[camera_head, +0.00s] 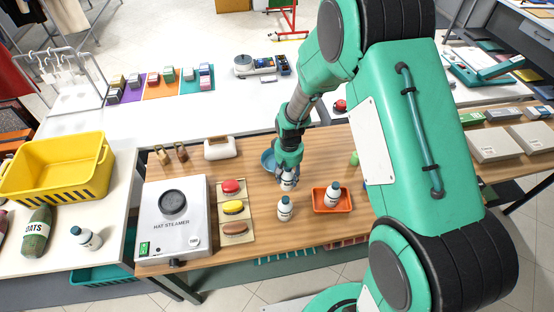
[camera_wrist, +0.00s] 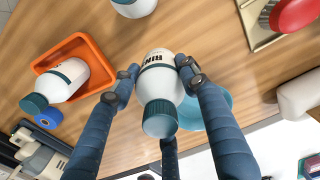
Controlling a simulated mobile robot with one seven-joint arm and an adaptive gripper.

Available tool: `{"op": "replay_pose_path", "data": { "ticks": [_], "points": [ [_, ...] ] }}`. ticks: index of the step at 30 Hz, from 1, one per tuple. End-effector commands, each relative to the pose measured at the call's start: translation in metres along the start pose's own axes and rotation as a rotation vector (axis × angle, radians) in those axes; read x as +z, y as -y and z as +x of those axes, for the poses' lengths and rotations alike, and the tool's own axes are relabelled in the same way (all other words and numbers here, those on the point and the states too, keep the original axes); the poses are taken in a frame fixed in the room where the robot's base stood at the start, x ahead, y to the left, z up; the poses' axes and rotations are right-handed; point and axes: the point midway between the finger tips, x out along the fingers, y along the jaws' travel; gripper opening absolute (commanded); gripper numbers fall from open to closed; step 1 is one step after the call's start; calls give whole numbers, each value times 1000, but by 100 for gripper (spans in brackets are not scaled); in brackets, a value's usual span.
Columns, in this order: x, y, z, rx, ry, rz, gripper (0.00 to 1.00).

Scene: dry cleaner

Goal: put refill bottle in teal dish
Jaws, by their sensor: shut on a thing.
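My gripper (camera_head: 288,170) is shut on a white refill bottle (camera_wrist: 159,80) with a teal cap. In the wrist view the fingers press on both sides of the bottle. The same bottle (camera_head: 289,183) shows below the fingers in the head view. The teal dish (camera_head: 267,160) stands on the wooden table just behind and left of the gripper, partly hidden by it. In the wrist view the dish (camera_wrist: 217,108) shows partly behind the bottle and the right finger. I cannot tell the bottle's height above the table.
An orange tray (camera_head: 325,208) holds a similar bottle (camera_head: 334,190). Another bottle (camera_head: 285,207) stands left of the tray. A hat steamer (camera_head: 171,221), brushes on a mat (camera_head: 236,235) and a white roll-like object (camera_head: 220,149) occupy the left side.

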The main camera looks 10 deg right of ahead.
Motion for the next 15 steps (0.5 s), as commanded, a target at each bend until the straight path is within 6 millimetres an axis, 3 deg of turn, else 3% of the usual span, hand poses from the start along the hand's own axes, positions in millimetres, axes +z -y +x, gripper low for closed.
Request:
{"op": "replay_pose_path", "data": {
  "ticks": [8,15],
  "points": [
    [-10,-1,1,0,0,0,9],
    [-46,-4,5,0,-1,0,9]
  ]
}}
